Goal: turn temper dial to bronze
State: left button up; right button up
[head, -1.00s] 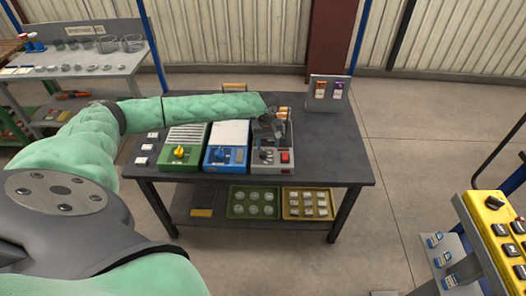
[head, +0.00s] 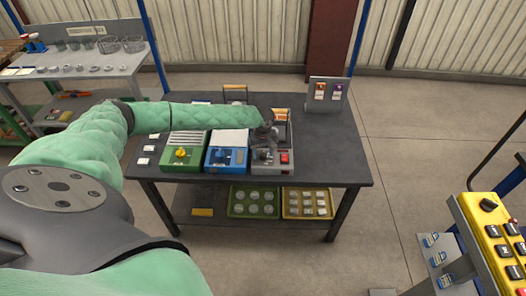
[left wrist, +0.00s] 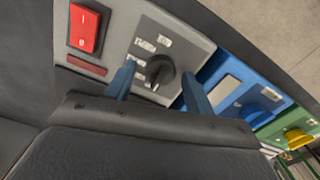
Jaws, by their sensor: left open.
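A dark round dial (left wrist: 159,70) sits on the front panel of a grey unit (left wrist: 190,42), with several small labels around it that I cannot read. A pale mark shows at its lower edge. In the left wrist view my left gripper (left wrist: 158,72) is open, with one blue finger on each side of the dial; I cannot tell whether they touch it. In the head view the left gripper (head: 266,139) is over the front of the grey unit (head: 284,168) and hides part of its panel. My right gripper is not in view.
A red switch (left wrist: 85,28) is beside the dial. A blue unit (head: 227,152) with a blue knob and a green unit (head: 183,152) with a yellow knob (head: 181,153) stand to the left. A card stand (head: 326,94) is at the back right of the dark table (head: 335,150).

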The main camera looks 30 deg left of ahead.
pick_arm(q)
jog(key=c, duration=1)
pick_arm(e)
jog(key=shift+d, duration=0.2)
